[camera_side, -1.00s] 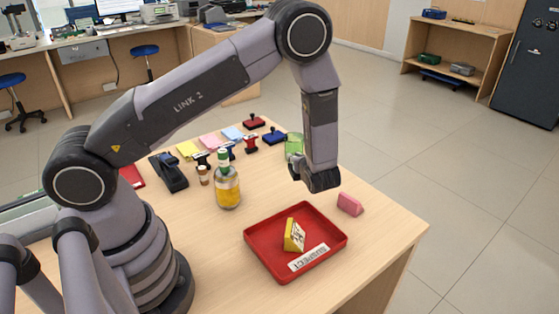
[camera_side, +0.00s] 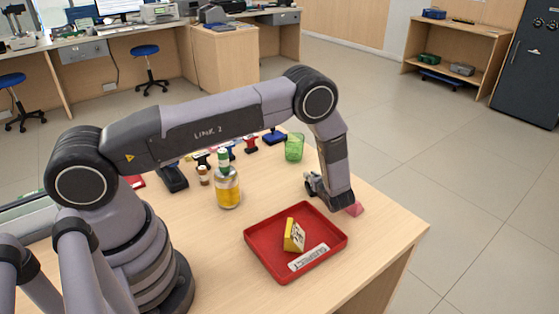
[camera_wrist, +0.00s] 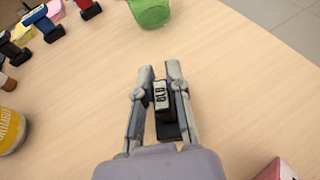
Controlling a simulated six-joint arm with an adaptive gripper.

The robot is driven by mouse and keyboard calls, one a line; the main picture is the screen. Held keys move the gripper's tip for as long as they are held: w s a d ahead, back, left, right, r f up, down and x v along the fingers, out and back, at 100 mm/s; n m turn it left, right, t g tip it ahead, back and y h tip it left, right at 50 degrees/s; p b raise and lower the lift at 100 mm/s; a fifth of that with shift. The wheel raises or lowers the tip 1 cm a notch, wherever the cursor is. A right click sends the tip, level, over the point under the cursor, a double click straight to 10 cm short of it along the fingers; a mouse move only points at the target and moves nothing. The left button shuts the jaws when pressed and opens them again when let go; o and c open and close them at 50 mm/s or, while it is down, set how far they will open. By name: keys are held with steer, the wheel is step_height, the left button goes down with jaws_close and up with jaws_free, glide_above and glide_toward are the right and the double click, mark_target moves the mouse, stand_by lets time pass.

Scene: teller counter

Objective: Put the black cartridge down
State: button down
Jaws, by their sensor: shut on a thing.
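The black cartridge (camera_wrist: 170,129) shows in the wrist view between the two fingers of my gripper (camera_wrist: 160,72). It has a pale label on top that reads "OLD". My gripper is shut on it. In the side view my gripper (camera_side: 312,184) is low over the table, behind the red tray and left of the pink block. The cartridge cannot be made out there. I cannot tell whether its underside touches the table.
A red tray (camera_side: 262,254) marked "SUSPECT" holds a yellow wedge (camera_side: 293,236). A pink block (camera_side: 355,209) is partly hidden by my wrist. A green cup (camera_side: 294,147) and a bottle (camera_side: 228,186) stand on the wooden table. Bare table surrounds my gripper.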

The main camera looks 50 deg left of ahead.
steer(key=c, duration=1.6)
jaws_free()
steer(key=shift+f, duration=0.15)
steer(key=o, duration=0.5)
